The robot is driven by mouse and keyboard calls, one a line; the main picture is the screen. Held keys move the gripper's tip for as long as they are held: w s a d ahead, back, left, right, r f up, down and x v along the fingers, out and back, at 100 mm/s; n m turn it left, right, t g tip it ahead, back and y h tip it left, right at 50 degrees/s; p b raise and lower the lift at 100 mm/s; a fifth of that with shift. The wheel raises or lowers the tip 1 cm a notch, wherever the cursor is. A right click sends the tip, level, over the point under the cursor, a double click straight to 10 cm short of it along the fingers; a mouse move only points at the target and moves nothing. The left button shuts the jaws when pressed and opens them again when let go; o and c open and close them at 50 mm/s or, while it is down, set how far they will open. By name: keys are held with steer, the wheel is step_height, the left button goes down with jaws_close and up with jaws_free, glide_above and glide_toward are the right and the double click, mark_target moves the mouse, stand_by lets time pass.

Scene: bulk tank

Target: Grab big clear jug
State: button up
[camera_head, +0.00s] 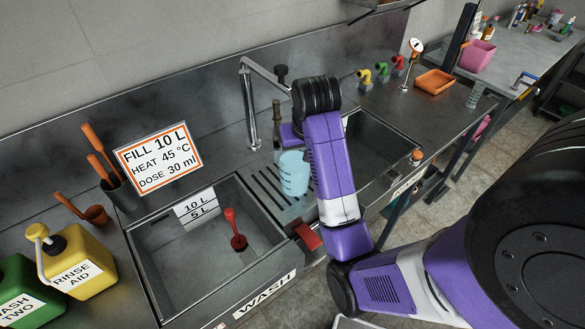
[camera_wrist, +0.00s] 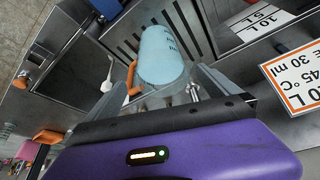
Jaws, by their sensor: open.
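The big clear jug (camera_head: 294,173) is pale blue and see-through. It stands upright on the ribbed drainer between the two sinks, left of my arm. In the head view my arm hides the fingers.
A wash sink (camera_head: 150,255) with a red plunger-like item (camera_head: 236,235) is left of the drainer; another sink (camera_head: 375,150) is right. A tap (camera_head: 250,100) rises behind. A sign (camera_head: 158,157) and yellow rinse-aid jug (camera_head: 78,262) stand left. An orange tray (camera_head: 434,81) lies far right.

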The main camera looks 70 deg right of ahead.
steer(key=p+x, duration=0.1)
steer(key=x, duration=1.1)
steer(key=shift+a, duration=0.1)
steer(key=shift+r, duration=0.1)
steer(key=c, duration=1.8)
steer(key=shift+r, duration=0.1)
steer(key=shift+c, duration=0.5)
steer(key=shift+r, duration=0.15)
